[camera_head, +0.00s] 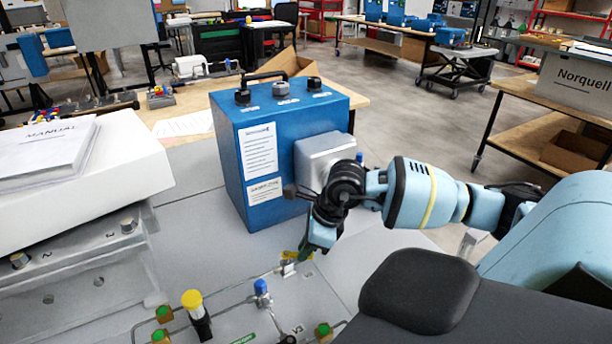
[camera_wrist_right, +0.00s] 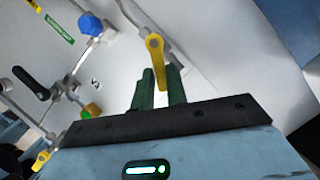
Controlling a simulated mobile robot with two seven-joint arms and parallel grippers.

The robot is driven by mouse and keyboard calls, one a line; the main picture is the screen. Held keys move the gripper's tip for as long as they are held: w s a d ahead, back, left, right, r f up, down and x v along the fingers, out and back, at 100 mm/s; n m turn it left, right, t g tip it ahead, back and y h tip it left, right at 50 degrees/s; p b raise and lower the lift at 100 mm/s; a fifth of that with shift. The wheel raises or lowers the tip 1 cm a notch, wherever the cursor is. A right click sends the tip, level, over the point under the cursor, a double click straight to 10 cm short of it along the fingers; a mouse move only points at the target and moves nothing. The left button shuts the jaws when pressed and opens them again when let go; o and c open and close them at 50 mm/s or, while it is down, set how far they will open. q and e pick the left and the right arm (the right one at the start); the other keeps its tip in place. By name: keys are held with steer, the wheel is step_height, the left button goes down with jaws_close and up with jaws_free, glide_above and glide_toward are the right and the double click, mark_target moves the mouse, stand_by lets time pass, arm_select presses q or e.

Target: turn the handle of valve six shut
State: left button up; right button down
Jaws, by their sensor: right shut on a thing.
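A yellow lever handle (camera_wrist_right: 155,48) shows in the right wrist view, with its lower end between the green fingers of my right gripper (camera_wrist_right: 161,88). The fingers are shut on it. In the head view my right gripper (camera_head: 305,251) points down at the far edge of the grey valve panel, beside a small metal valve fitting (camera_head: 287,269). The fingers mostly hide the handle there. I cannot read a number six on this valve. My left gripper is not in view.
A blue instrument box (camera_head: 232,150) stands just behind my right gripper. A blue knob (camera_head: 261,287), a yellow-topped knob (camera_head: 193,299) and tubing are on the panel in front. A black lever (camera_wrist_right: 31,83) shows in the wrist view. A white box (camera_head: 90,190) with a manual is at left.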

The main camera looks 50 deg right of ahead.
steer(key=m, duration=0.2)
steer(key=a+m+h, duration=0.1)
steer(key=a+m+t+h, duration=0.1)
steer(key=m, duration=0.1)
steer(key=shift+s+a+m, duration=0.1)
steer(key=shift+s+m, duration=0.2)
steer(key=shift+s, duration=0.1)
steer(key=m, duration=0.1)
steer(key=a+m+h, duration=0.1)
steer(key=m, duration=0.1)
steer(key=shift+a, duration=0.1)
steer(key=shift+a+m+h, duration=0.2)
steer(key=shift+m+h, duration=0.1)
steer(key=shift+m, duration=0.35)
steer(key=shift+a+m+h, duration=0.2)
steer(key=shift+m+h, duration=0.1)
steer(key=shift+m, duration=0.35)
steer(key=c, duration=1.4)
jaws_free()
steer(key=v, duration=0.8)
steer(key=shift+w+p, duration=0.15)
steer(key=shift+p, duration=0.3)
